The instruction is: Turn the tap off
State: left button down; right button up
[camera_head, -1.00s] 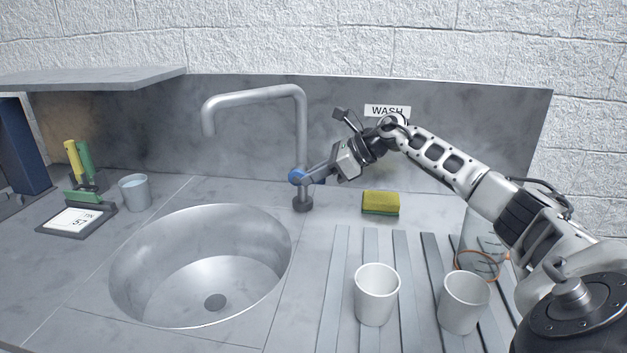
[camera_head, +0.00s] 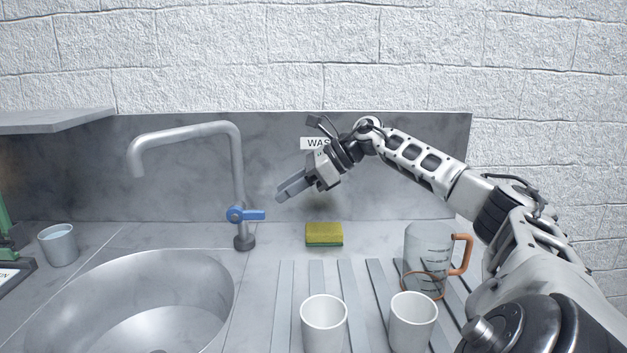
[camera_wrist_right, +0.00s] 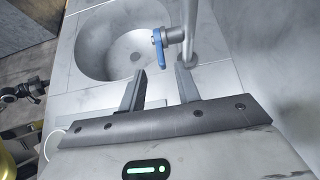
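The tap (camera_head: 240,165) is a grey curved pipe beside the sink, and no water shows below its spout. Its blue handle (camera_head: 250,215) points right, roughly level, in the head view. The blue handle also shows in the right wrist view (camera_wrist_right: 158,48), beyond the fingers. My right gripper (camera_head: 280,194) is up and to the right of the handle, apart from it. In the right wrist view my right gripper (camera_wrist_right: 160,70) has its two fingers spread with nothing between them. My left gripper is not seen in the head view.
The round sink (camera_head: 232,300) is at left. A yellow-green sponge (camera_head: 324,233), two white cups (camera_head: 323,325) (camera_head: 413,322) and a clear jug (camera_head: 425,260) with an orange handle stand at right. A grey cup (camera_head: 58,245) is at left. The backboard (camera_head: 420,150) stands close behind.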

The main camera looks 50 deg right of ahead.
jog(key=b+v, duration=0.2)
jog(key=v, duration=0.4)
jog(key=shift+s+d+r, duration=0.2)
jog(key=shift+s+r, duration=0.05)
